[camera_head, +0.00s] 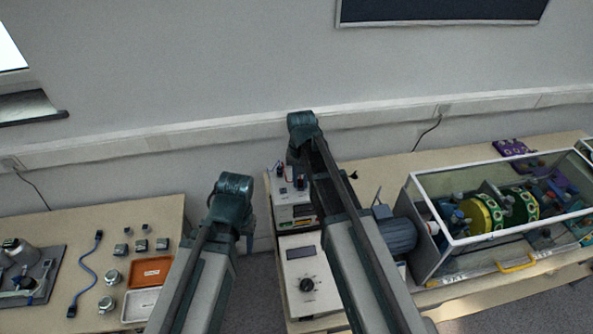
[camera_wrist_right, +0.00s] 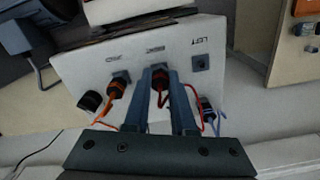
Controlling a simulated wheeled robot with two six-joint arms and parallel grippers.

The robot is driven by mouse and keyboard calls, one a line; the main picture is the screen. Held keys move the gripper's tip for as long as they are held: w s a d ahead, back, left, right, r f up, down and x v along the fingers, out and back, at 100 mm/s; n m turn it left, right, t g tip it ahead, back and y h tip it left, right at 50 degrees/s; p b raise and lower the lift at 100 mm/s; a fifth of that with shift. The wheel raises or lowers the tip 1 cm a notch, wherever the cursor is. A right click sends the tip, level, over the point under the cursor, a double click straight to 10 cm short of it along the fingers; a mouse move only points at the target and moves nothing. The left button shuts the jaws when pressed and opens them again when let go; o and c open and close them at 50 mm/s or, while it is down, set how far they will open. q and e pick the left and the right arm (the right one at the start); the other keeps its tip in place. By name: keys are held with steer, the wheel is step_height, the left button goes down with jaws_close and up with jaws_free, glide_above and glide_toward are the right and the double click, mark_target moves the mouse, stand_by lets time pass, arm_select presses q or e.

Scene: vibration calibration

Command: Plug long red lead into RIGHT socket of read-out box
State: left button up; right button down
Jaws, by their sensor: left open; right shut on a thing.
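The white read-out box (camera_head: 290,213) stands near the back of the right bench; its panel also fills the right wrist view (camera_wrist_right: 85,67). My right gripper (camera_wrist_right: 169,75) is shut on the plug of the red lead (camera_wrist_right: 187,92). The plug is at the middle socket, whose label appears to read RIGHT; the fingers hide whether it is seated. The socket marked LEFT (camera_wrist_right: 200,63) is empty. In the head view my right gripper (camera_head: 302,150) is over the box. My left gripper (camera_head: 233,190) is open between the benches, its fingertips hard to see.
An orange plug (camera_wrist_right: 118,84) sits beside the red one, and a blue lead (camera_wrist_right: 208,106) is on the other side. A clear-walled rig (camera_head: 440,250) is to the right.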

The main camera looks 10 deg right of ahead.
mark_target(301, 180)
steer(key=m, duration=0.2)
steer(key=shift+m, duration=0.4)
steer(key=c, duration=0.7)
jaws_free()
steer(key=shift+o, duration=0.2)
steer(key=shift+r, duration=0.15)
steer(key=shift+r+p, duration=2.35)
steer(key=shift+p, duration=0.15)
steer(key=shift+r, duration=0.1)
steer(key=shift+r+p, duration=0.35)
steer(key=shift+p, duration=0.1)
steer(key=r+p, duration=0.3)
steer(key=shift+s+r, duration=0.2)
steer(key=shift+s, duration=0.05)
steer(key=s+a+p, duration=0.1)
steer(key=s+a, duration=0.2)
steer(key=s, duration=1.2)
steer(key=shift+a+r, duration=0.25)
steer(key=shift+r, duration=0.1)
